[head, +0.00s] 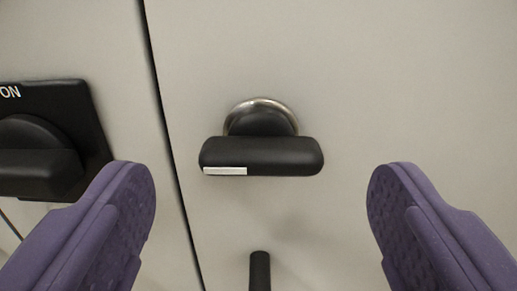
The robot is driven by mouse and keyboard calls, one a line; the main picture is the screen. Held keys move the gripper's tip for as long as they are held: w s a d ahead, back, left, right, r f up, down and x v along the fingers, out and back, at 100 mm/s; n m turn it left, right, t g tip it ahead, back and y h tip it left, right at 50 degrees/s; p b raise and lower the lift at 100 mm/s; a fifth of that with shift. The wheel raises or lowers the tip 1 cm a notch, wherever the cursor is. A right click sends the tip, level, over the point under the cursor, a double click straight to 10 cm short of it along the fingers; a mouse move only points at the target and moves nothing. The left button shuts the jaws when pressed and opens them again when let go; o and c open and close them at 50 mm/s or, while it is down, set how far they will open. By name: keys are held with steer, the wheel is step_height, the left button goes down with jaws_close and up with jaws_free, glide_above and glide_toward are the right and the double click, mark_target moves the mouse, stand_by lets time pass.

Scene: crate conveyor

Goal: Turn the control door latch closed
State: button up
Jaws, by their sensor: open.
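The control door latch (262,158) is a black handle on a round metal-ringed base, mounted on the pale door (400,60). Its bar lies about level across the picture, with a white mark at the lower left end. My gripper (261,195) is open, its two purple fingers wide apart. The fingertips stand to the left and right of the latch and a little lower in the picture. They do not touch it, and nothing is between them but the view of the latch and door.
A dark door seam (164,120) runs down left of the latch. Left of it is a black rotary switch (38,165) on a plate ending in "ON", partly behind the left finger. A black upright piece (260,270) shows below the latch at the bottom edge.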

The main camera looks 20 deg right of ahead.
mark_target(260, 160)
steer(key=shift+x, duration=1.8)
steer(key=c, duration=1.1)
steer(key=shift+o, duration=0.2)
